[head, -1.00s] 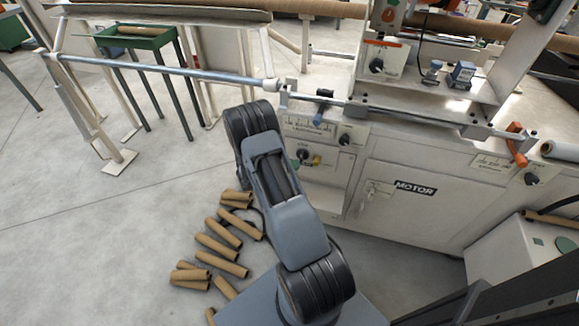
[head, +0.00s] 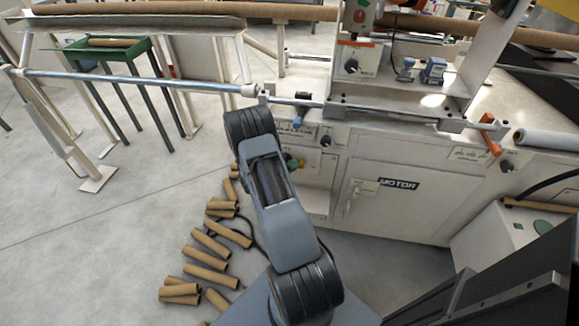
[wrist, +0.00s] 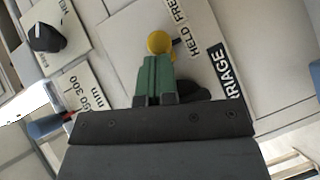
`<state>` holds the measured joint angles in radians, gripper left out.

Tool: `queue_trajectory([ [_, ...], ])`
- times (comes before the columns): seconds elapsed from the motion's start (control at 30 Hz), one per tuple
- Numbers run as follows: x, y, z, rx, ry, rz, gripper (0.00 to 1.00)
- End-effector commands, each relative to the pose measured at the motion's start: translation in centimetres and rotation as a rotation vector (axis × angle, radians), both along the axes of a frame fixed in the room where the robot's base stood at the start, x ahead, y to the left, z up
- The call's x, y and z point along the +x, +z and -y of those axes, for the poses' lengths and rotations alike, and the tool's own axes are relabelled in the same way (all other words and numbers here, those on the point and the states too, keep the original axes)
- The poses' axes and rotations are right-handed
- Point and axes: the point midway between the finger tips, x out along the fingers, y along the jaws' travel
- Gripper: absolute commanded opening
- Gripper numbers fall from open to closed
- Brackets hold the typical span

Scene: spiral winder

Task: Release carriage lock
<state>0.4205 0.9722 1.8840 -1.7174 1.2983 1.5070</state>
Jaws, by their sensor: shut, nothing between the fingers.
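The carriage lock shows in the wrist view as a yellow round knob (wrist: 159,42) and a dark rounded part (wrist: 196,91), partly hidden behind my gripper. Its panel carries a "HELD FREE" label (wrist: 183,28) and a dark label ending in "RIAGE" (wrist: 229,72). My gripper (wrist: 156,62) has green fingers, shut together and empty. Their tips are just below the yellow knob in the picture; I cannot tell whether they touch it. In the head view, my arm hides much of the lock, and only small green bits of my gripper (head: 296,162) show at the panel.
The wrist view also shows a black selector knob (wrist: 46,38) and a millimetre scale (wrist: 77,95). The white machine cabinet (head: 385,210) stands at right. Cardboard tubes (head: 208,240) lie on the floor left of my arm. A blue clamp handle (head: 299,117) is above the panel.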

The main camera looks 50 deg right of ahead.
Motion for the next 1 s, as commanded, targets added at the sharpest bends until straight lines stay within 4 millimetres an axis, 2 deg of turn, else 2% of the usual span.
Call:
queue_trajectory([
  [0.1,-2.1,-0.6,1.3,0.000,-0.005,0.001,0.00],
  [0.23,-3.4,-0.4,2.1,0.000,-0.003,0.000,0.00],
  [0.67,-3.9,0.0,2.3,-0.001,-0.009,-0.001,0.00],
  [0.77,-3.7,0.1,1.6,-0.001,-0.008,0.000,0.00],
  [1.0,-3.1,0.9,-2.0,-0.001,-0.005,0.000,0.00],
])
